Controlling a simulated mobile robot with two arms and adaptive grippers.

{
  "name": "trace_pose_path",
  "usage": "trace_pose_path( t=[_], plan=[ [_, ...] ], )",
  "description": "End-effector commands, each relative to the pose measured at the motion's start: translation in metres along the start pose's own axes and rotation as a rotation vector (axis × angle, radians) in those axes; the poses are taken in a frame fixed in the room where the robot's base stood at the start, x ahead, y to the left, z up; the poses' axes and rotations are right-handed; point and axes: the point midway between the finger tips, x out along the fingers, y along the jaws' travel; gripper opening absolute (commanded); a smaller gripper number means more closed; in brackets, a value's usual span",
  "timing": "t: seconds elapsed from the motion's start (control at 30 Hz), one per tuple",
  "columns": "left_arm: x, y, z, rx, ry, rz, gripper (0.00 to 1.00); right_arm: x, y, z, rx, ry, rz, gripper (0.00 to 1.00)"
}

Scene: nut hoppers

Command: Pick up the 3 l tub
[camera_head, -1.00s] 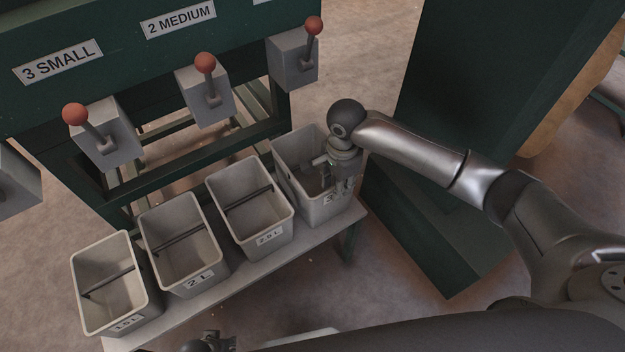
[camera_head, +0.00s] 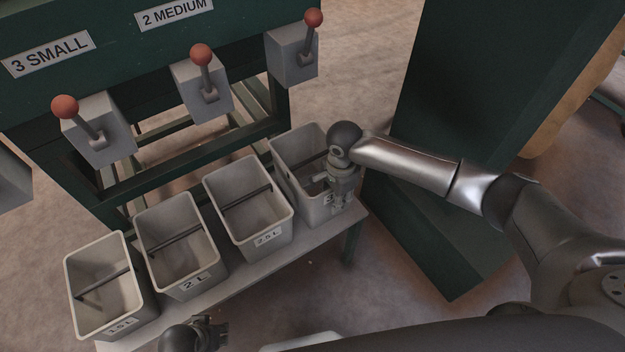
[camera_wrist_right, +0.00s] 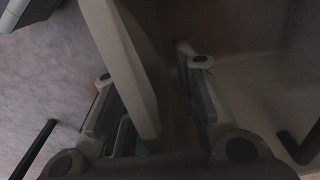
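The 3 l tub (camera_head: 294,152) is the rightmost grey open tub on the bench. Its label is mostly hidden by my right gripper (camera_head: 340,196), which is at the tub's front right rim. In the right wrist view the fingers (camera_wrist_right: 150,85) are apart, with a pale tub wall (camera_wrist_right: 128,62) running between them. A gap shows on the right side of that wall, so the gripper is not closed on it. My left gripper (camera_head: 210,334) is at the bottom edge, in front of the bench, and its finger opening is too small to tell.
The 2.5 l tub (camera_head: 268,238), 2 l tub (camera_head: 196,284) and 1.5 l tub (camera_head: 122,327) stand left on the bench (camera_head: 250,279). The hopper's red-knobbed levers (camera_head: 201,55) are above and behind. A dark green post (camera_head: 470,120) stands to the right.

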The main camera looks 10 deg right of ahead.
Motion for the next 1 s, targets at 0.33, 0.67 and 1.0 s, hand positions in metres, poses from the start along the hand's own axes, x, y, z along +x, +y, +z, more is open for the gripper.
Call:
trace_pose_path(
  t=[0.33, 0.67, 1.0],
  plan=[
    [0.0002, -0.0001, 0.0004, 0.0, -0.001, 0.0, 0.4, -0.0005, -0.0002, 0.0002, 0.0, 0.0, 0.0, 0.0],
    [0.0003, 0.0, 0.0007, 0.0, -0.001, 0.0, 0.4, -0.0012, -0.0008, 0.0003, -0.001, 0.0, -0.002, 0.0],
    [0.0008, 0.0001, 0.0017, 0.0, 0.001, 0.0, 0.4, -0.0097, -0.0009, 0.0004, -0.001, -0.001, -0.002, 0.0]
  ],
)
